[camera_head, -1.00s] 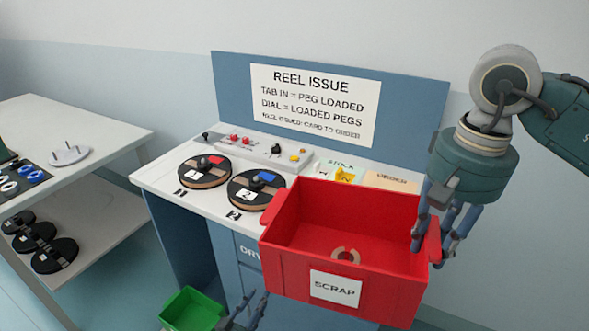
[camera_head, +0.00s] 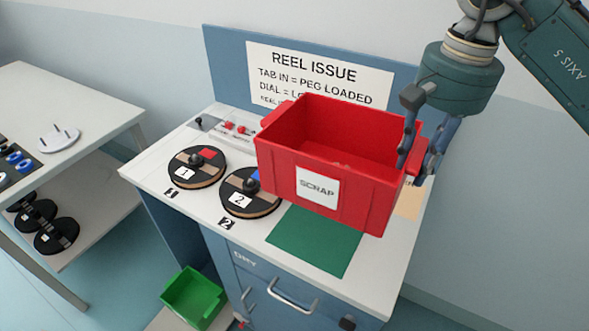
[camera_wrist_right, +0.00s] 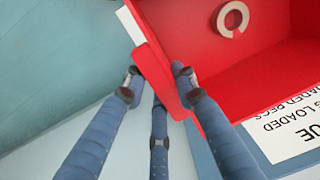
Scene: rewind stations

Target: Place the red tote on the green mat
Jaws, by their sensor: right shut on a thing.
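The red tote (camera_head: 345,205) with a SCRAP label is in the middle of the head view, roughly upright, over the counter. My right gripper (camera_head: 413,160) is shut on the tote's right-side rim handle. In the right wrist view my fingers (camera_wrist_right: 158,82) sit on both sides of the red handle, and the tote's inside (camera_wrist_right: 190,30) shows a pale ring (camera_wrist_right: 233,18). The green mat (camera_head: 315,245) lies flat on the counter at the front, its back part hidden by the tote. The tote appears raised behind and above it. My left gripper is not seen.
Reel 1 (camera_head: 195,168) and reel 2 (camera_head: 250,197) lie on the counter (camera_head: 365,285) left of the mat. A button panel (camera_head: 232,130) and the REEL ISSUE board (camera_head: 215,65) stand behind. A green bin (camera_head: 194,300) is low in front. Another table (camera_head: 85,110) stands left.

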